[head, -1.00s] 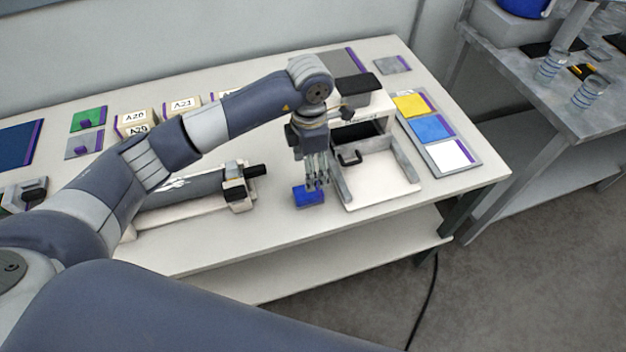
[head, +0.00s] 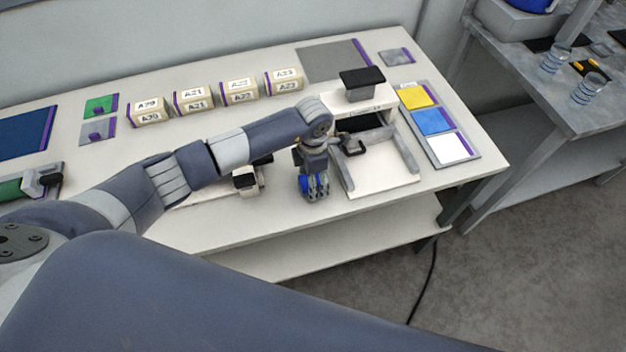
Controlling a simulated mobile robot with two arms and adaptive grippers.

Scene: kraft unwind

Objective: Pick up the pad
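The pad, a small blue block (head: 304,184), is at the front of the white table, just left of the white machine with the open frame. My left gripper (head: 315,192) points down over the pad, and its fingers hide most of it. Only a bit of blue shows at the left of the fingers. I cannot tell whether the fingers are closed on the pad or only around it, or whether it touches the table. My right gripper is not in view.
The white machine (head: 380,178) with grey side rails stands close right of my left gripper. A tray of yellow, blue and white cards (head: 464,161) lies farther right. Several labelled boxes (head: 192,101) line the back. A device (head: 246,183) sits left of the gripper.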

